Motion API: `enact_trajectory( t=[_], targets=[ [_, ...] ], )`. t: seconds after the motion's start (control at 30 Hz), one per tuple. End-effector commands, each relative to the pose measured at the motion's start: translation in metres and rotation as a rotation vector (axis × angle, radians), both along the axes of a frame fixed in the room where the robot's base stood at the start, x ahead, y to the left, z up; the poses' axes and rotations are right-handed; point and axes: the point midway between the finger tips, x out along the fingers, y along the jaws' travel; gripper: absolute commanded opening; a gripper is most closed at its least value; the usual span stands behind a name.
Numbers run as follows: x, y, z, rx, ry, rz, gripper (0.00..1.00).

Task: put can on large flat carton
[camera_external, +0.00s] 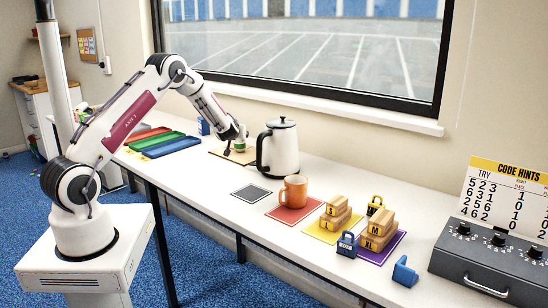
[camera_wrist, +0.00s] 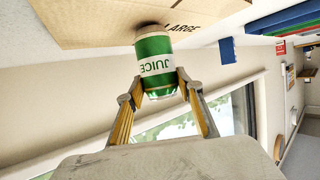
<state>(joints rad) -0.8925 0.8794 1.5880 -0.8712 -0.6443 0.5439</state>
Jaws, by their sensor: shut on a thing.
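A green and white can marked JUICE (camera_wrist: 155,62) is between the two fingers of my gripper (camera_wrist: 160,88) in the wrist view. The fingers are shut on its sides. The large flat carton (camera_wrist: 95,22), tan and marked LARGE, is right at the can's far end, with a dark shadow where they meet. I cannot tell whether they touch. In the external view my gripper (camera_external: 238,142) holds the can (camera_external: 239,148) upright over the carton (camera_external: 222,153), left of the kettle.
A white kettle (camera_external: 279,148) stands close to the right of the carton. Red, green and blue flat trays (camera_external: 172,147) lie to the left. An orange mug (camera_external: 294,191), small boxes (camera_external: 336,211), padlocks and a grey lock case (camera_external: 490,262) are farther right.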

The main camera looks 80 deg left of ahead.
Motion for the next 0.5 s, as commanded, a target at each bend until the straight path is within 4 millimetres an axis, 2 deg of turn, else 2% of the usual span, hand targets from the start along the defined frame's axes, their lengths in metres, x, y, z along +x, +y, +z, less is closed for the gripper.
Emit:
enact_trajectory(
  t=[0.5],
  targets=[
    [0.0001, 0.0002, -0.006, 0.001, -0.001, 0.0, 0.26]
  ],
)
